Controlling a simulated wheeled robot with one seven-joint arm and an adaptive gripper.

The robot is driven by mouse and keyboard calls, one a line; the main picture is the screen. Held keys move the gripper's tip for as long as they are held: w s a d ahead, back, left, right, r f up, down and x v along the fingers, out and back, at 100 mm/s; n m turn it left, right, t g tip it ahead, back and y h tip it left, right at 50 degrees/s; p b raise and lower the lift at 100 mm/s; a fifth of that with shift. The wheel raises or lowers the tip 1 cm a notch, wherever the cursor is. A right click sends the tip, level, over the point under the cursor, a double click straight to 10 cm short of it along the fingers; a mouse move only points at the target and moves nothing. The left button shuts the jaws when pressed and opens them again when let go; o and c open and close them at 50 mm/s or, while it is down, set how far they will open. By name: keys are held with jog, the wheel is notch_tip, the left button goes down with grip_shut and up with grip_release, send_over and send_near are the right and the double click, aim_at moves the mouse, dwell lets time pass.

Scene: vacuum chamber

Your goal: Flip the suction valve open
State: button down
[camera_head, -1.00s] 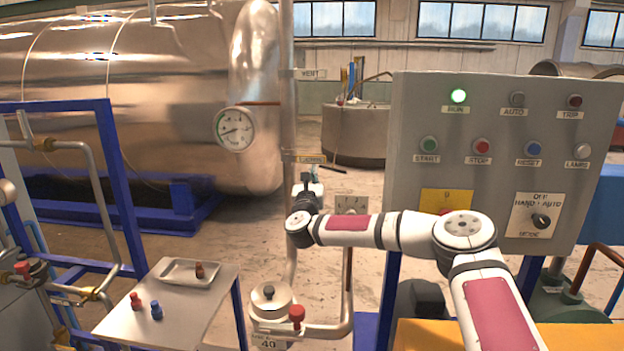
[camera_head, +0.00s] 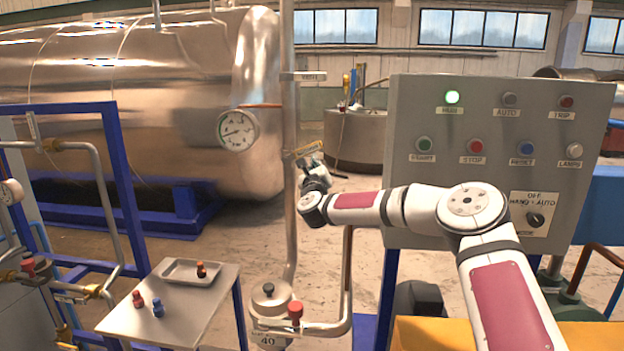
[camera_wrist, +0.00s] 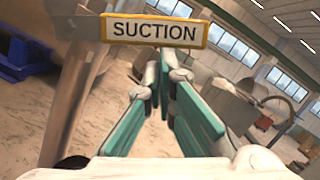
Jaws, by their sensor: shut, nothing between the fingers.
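The suction valve's lever (camera_head: 308,148) shows in the head view as a small yellow-edged bar on the upright pipe, its right end tilted up. In the wrist view its SUCTION plate (camera_wrist: 154,31) fills the top middle, seen close. My gripper (camera_head: 311,163) is just below the lever in the head view. In the wrist view my gripper (camera_wrist: 166,60) is shut and empty, its green-padded fingers meeting right under the plate's lower edge. I cannot tell for certain whether the fingertips touch it. The valve body behind the plate is mostly hidden.
The upright pipe (camera_head: 290,110) carries a level VENT lever (camera_head: 309,76) higher up. A round gauge (camera_head: 238,130) is to the left. A small table (camera_head: 195,318) with a tray is at lower left.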

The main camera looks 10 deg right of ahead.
aim_at(311, 147)
jog(key=r+n, duration=0.1)
jog(key=r+n+y, duration=0.1)
jog(key=n, duration=0.1)
jog(key=r+n, duration=0.1)
jog(key=shift+a+r+n, duration=0.25)
jog(key=shift+a+n, duration=0.05)
jog(key=shift+w+a+r+n+g+y, duration=0.1)
jog(key=shift+a+r+n+g+y, duration=0.1)
jog(key=shift+r+n, duration=0.25)
jog(key=shift+a+r+n+g+y, duration=0.15)
jog(key=shift+r+n+y, duration=0.1)
jog(key=shift+n, duration=0.4)
jog(key=shift+w+a+r+n+g+y+b, duration=0.1)
jog(key=shift+w+a+r+n+g+b, duration=0.2)
jog(key=shift+a+r+n, duration=0.5)
jog(key=shift+w+a+r+n+g+y+b, duration=0.15)
jog(key=shift+a+r+n+b, duration=0.25)
jog(key=shift+n, duration=0.75)
jog(key=shift+w+a+r+n+g+y+b, duration=0.1)
jog(key=shift+w+a+r+n+b, duration=0.2)
jog(key=shift+a+r+n, duration=0.5)
jog(key=shift+d+f, duration=0.1)
jog(key=shift+f, duration=0.05)
jog(key=shift+d, duration=0.1)
